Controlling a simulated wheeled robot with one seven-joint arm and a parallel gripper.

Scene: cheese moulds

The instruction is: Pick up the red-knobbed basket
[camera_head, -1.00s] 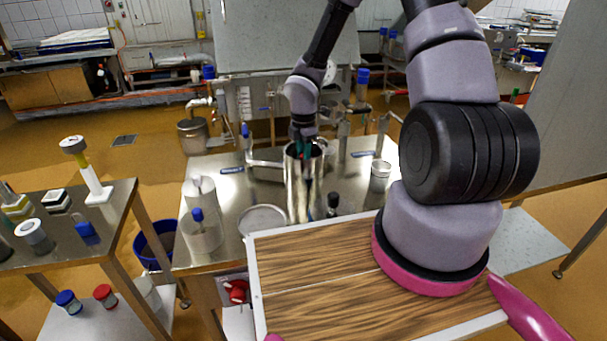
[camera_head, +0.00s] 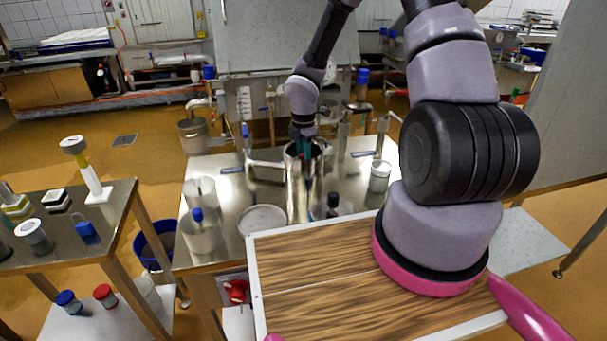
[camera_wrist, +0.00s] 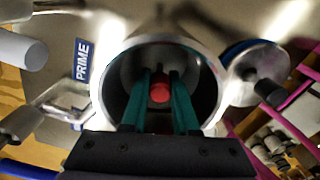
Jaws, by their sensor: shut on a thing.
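The red knob (camera_wrist: 160,91) of the basket shows in the wrist view, down inside a tall, open steel cylinder (camera_wrist: 215,98). The teal fingers of my gripper (camera_wrist: 160,84) reach into the cylinder and are shut on the knob, one on each side. The basket's body below the knob is dark and mostly hidden. In the head view, the same tall steel cylinder (camera_head: 296,195) stands on the steel table, and my gripper (camera_head: 304,150) points down into its mouth. The red knob is hidden there.
A clear container with a blue knob (camera_head: 198,214) and a pale cylinder stand left on the steel table (camera_head: 232,185). A round lid (camera_head: 263,220), a dark-knobbed lid (camera_head: 333,203) and a small can (camera_head: 379,176) stand close by. Pipes are behind.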

